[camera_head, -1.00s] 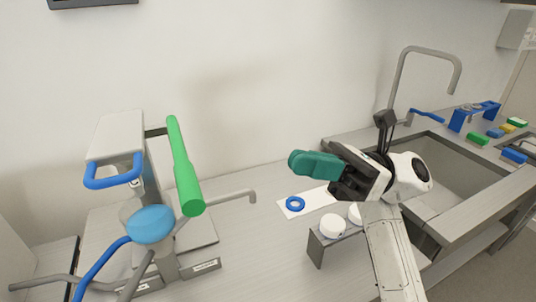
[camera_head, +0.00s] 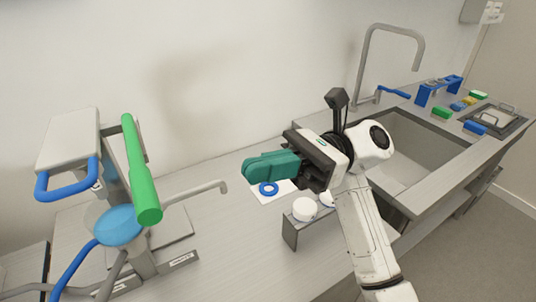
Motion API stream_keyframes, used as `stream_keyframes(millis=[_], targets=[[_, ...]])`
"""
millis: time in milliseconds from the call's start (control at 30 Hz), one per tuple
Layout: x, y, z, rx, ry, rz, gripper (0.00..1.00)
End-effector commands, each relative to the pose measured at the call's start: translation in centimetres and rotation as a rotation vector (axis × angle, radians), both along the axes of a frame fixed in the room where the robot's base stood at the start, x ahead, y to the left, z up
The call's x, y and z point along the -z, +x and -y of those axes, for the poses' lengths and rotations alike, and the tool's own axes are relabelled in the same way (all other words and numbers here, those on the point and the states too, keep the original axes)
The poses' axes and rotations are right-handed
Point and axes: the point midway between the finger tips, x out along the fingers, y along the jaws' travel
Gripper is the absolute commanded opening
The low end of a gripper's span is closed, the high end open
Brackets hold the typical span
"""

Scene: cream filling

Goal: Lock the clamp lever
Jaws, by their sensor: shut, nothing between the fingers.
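The cream filling machine (camera_head: 68,138) stands at the left on the counter. A thick green lever (camera_head: 141,172) hangs at its right side, slanting down toward me. A blue loop handle (camera_head: 70,186) sticks out at the front of its grey head. I cannot tell which of these is the clamp lever. A blue round part (camera_head: 118,226) sits below the head. My gripper (camera_head: 248,168) has teal fingers, shut and empty, pointing left. It is above the counter, well to the right of the green lever and touching nothing I can see.
A blue ring (camera_head: 268,188) lies on a white sheet (camera_head: 257,196). White round pieces (camera_head: 304,209) sit on a small grey stand (camera_head: 291,236) under my arm. A thin spout (camera_head: 205,187) reaches right from the machine. The sink (camera_head: 395,158) is at the right.

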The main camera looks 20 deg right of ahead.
Motion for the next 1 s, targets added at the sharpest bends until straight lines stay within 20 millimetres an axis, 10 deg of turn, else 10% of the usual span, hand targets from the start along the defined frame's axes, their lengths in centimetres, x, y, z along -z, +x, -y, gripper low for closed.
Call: stream_keyframes(millis=[500, 1000], targets=[[-2.1, -2.5, -8.5, -0.001, 0.002, -0.001, 0.00], [-2.0, -2.8, -9.5, 0.000, 0.001, 0.001, 0.00]])
